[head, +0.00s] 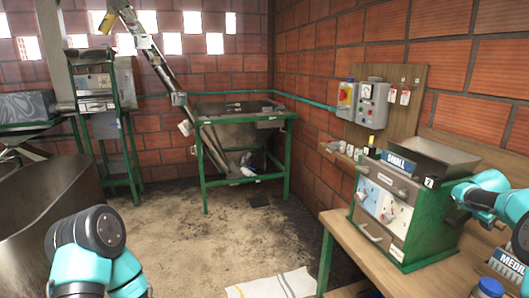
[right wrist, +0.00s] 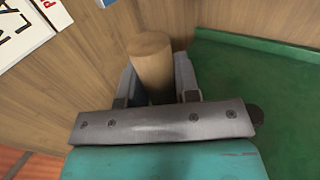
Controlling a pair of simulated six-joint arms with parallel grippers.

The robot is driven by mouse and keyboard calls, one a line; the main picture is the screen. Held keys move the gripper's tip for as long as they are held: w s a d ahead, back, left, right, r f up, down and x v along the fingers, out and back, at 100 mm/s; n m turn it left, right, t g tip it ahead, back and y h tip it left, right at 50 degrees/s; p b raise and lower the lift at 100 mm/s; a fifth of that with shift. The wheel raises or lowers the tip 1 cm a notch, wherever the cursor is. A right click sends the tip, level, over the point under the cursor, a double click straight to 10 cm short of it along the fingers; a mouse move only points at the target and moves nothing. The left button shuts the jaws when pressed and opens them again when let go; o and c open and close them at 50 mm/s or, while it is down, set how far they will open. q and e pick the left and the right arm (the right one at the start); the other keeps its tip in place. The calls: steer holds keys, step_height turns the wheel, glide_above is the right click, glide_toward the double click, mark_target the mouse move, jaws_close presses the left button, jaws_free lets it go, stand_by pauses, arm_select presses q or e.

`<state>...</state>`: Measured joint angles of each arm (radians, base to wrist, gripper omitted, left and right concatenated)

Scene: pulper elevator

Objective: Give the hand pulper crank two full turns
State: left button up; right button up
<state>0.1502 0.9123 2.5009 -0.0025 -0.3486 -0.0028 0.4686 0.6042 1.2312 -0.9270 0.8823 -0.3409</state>
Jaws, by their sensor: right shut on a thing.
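The hand pulper (head: 432,232) is a green box on the wooden bench, with a pale front panel and a grey open hopper on top. My right arm reaches its right side in the head view, and there the arm hides the crank. In the right wrist view, my right gripper (right wrist: 155,88) is shut on the round wooden crank handle (right wrist: 151,62), one finger on each side. The handle's end sticks out beyond the fingers. The pulper's green side (right wrist: 262,95) lies close on the right. The crank's metal arm is not visible. My left arm shows at lower left, its gripper out of view.
A control panel (head: 371,104) hangs on the brick wall. A green-framed tank (head: 243,131) stands behind open floor.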

steer(key=shift+r, duration=0.1)
stand_by(0.3)
steer(key=shift+v, duration=1.8)
steer(key=shift+a, duration=0.15)
steer(key=a, duration=0.1)
steer(key=s+a+r, duration=0.1)
steer(key=a, duration=0.1)
steer(key=shift+r, duration=0.25)
steer(key=shift+s+a+r, duration=0.1)
steer(key=shift+s+a, duration=0.2)
steer(key=shift+a, duration=0.65)
steer(key=shift+s+a+r, duration=0.1)
steer(key=shift+s+a, duration=0.15)
steer(key=shift+a, duration=0.65)
